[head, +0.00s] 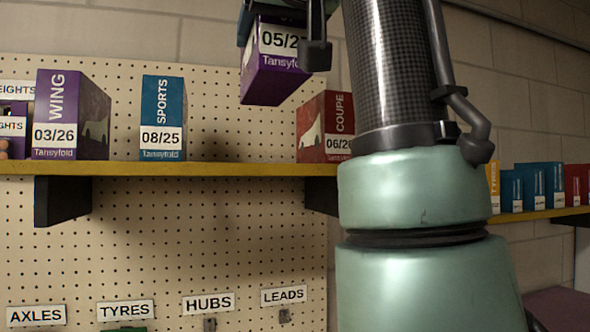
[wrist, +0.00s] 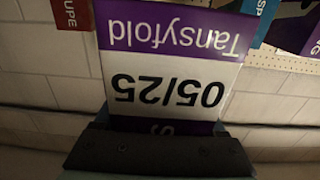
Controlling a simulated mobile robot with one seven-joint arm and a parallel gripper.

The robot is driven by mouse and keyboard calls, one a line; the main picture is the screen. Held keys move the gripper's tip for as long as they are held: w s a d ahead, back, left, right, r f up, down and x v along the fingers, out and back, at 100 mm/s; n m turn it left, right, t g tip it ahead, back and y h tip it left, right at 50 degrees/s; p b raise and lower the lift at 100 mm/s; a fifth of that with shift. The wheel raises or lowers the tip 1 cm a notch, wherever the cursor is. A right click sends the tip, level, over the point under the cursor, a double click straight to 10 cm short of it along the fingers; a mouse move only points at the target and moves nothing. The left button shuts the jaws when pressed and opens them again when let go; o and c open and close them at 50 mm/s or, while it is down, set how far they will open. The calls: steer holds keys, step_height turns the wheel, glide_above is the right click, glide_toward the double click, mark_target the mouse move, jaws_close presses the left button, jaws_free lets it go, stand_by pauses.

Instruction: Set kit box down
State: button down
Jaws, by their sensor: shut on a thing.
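My gripper (head: 285,38) is shut on a purple kit box (head: 270,80) marked 05/25 Tansyfold, near the top of the head view. The box hangs above the yellow shelf (head: 220,169), clear of it and tilted in the picture. Its upper part is cut off by the frame. In the wrist view the box (wrist: 170,60) fills the middle, its label upside down, with the dark gripper (wrist: 155,150) across its lower end. On the shelf stand a purple WING box (head: 70,115), a blue SPORTS box (head: 162,115) and a red COUPE box (head: 322,125).
The shelf is bare between the SPORTS and COUPE boxes. My arm covers the shelf right of COUPE. Farther right, another shelf (head: 540,214) holds several boxes. Below, the pegboard (head: 180,240) carries signs AXLES, TYRES, HUBS and LEADS. Dark brackets (head: 62,200) support the shelf.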

mark_target(269, 94)
steer(key=shift+h, duration=0.3)
steer(key=f, duration=0.5)
steer(key=shift+w+a+f, duration=0.1)
steer(key=shift+w+f, duration=0.15)
steer(key=shift+f, duration=0.1)
steer(key=s+d+f+m+h, duration=0.1)
steer(key=s+f, duration=0.5)
steer(key=f, duration=2)
steer(key=s+d+f+m+h, duration=0.1)
steer(key=s+f, duration=0.6)
steer(key=f, duration=1.9)
steer(key=s+d+f+m+h, duration=0.1)
steer(key=s+f+h, duration=0.2)
steer(key=f, duration=2.3)
steer(key=s, duration=0.3)
steer(key=shift+s+m+t, duration=0.3)
steer(key=shift+s+t, duration=0.05)
steer(key=shift+t, duration=0.05)
steer(key=shift+d, duration=0.1)
step_height(269, 94, down, 18)
steer(key=b, duration=1.7)
steer(key=shift+r+b, duration=0.15)
steer(key=shift+b, duration=0.15)
steer(key=shift+w+r, duration=0.1)
